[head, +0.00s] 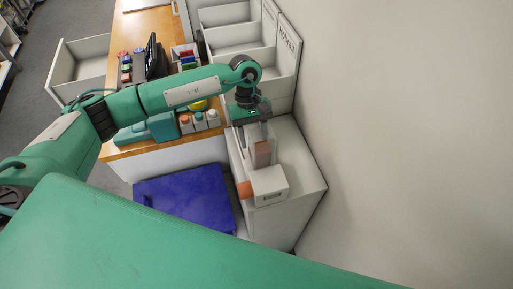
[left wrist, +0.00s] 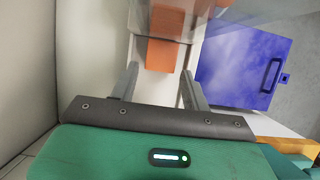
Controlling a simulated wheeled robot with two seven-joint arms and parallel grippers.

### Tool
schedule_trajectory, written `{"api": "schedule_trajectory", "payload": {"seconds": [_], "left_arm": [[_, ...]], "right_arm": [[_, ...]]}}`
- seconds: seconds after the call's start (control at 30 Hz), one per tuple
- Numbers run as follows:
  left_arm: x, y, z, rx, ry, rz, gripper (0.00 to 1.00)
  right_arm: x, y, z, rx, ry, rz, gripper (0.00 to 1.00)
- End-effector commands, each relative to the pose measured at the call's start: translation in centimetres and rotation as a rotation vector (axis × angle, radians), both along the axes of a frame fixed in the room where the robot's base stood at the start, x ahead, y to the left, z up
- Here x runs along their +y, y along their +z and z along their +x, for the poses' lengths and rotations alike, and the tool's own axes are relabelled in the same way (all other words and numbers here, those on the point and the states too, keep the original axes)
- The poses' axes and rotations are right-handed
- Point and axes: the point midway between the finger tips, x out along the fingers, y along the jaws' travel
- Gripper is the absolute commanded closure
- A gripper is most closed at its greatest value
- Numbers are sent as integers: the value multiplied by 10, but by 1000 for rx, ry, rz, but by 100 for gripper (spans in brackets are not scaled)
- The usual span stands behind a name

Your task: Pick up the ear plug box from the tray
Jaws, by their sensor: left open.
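A small orange-brown box (head: 262,152), which I take to be the ear plug box, stands on a pale tray (head: 237,153) on the white cabinet. In the left wrist view the orange-brown box (left wrist: 162,55) lies between and just ahead of the two fingers. My left gripper (head: 260,160) is open, with one finger on either side of the box; I see a gap at each side in the left wrist view (left wrist: 159,70). Part of the box is hidden by the fingers in the head view. My right gripper is not in view.
A blue lid or bin (head: 188,200) lies left of the cabinet. A wooden counter (head: 125,150) holds several bottles. A plain wall stands close on the right.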

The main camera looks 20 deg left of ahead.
Motion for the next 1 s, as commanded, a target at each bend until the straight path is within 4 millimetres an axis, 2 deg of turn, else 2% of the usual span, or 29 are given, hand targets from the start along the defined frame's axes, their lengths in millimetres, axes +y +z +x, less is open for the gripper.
{"api": "schedule_trajectory", "payload": {"seconds": [0.03, 0.2, 0.4, 0.6, 1.0], "left_arm": [[-2, -4, -3, 3, 1, -1, 53], [-4, -17, -6, -1, 0, -1, 53], [-4, -19, -6, -1, 0, 0, 53], [-4, -18, -6, -1, 0, 1, 86], [-3, -18, -6, -2, -1, -1, 86]], "right_arm": [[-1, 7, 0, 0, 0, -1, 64], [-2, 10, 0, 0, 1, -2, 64], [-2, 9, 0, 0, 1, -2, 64], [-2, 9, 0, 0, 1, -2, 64], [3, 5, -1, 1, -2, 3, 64]]}}
